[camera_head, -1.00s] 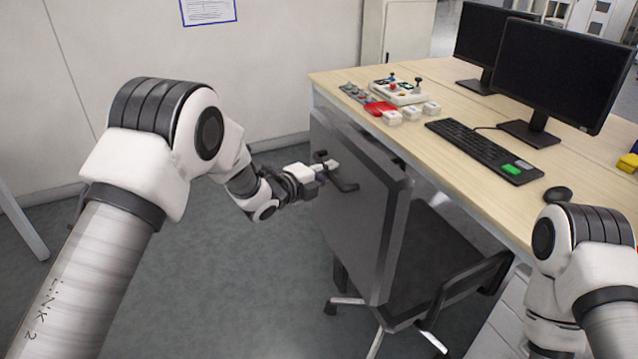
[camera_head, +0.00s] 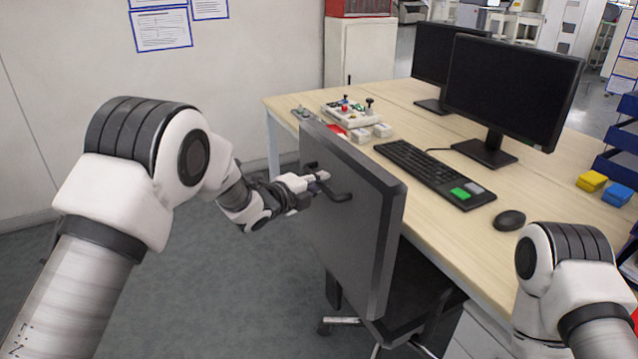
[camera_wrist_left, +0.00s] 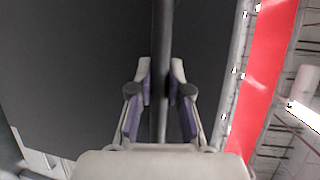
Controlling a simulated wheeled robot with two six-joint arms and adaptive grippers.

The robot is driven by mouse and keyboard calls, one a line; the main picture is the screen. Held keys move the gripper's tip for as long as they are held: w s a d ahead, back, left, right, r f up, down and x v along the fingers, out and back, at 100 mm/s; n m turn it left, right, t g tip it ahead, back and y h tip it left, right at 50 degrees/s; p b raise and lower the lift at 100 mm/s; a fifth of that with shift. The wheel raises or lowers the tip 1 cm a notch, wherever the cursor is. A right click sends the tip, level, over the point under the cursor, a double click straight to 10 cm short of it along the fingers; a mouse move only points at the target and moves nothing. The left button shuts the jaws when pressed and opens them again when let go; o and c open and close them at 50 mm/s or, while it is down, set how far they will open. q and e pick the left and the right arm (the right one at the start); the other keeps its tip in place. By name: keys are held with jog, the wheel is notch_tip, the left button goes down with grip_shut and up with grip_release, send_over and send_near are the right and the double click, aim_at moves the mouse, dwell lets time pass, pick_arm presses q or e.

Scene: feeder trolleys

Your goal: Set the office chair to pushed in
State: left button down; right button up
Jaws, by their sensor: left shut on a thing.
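The office chair stands at the desk's near left side, its dark grey backrest (camera_head: 355,225) upright and close to the desk edge. A black bar handle (camera_head: 338,195) sticks out from the backrest's outer face. My left gripper (camera_head: 318,181) is at that handle, shut on it. In the left wrist view the fingers (camera_wrist_left: 161,85) close on both sides of the dark bar (camera_wrist_left: 160,50). The dark seat (camera_head: 412,290) is partly hidden behind the backrest, and most of the chair base is out of view. My right arm (camera_head: 565,270) shows at the lower right, but its gripper does not.
The desk (camera_head: 520,240) carries a keyboard (camera_head: 435,172), a mouse (camera_head: 510,220), two monitors (camera_head: 512,88), a control box (camera_head: 350,112) and yellow and blue blocks. A white cabinet (camera_head: 358,55) stands behind. Grey floor (camera_head: 190,290) is free at the left.

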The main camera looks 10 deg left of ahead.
pick_arm(q)
jog(key=shift+d+r, duration=0.1)
jog(key=c, duration=1.2)
grip_release()
jog(key=shift+o, duration=0.5)
jog(key=shift+w+d, duration=0.15)
jog(key=v, duration=1.2)
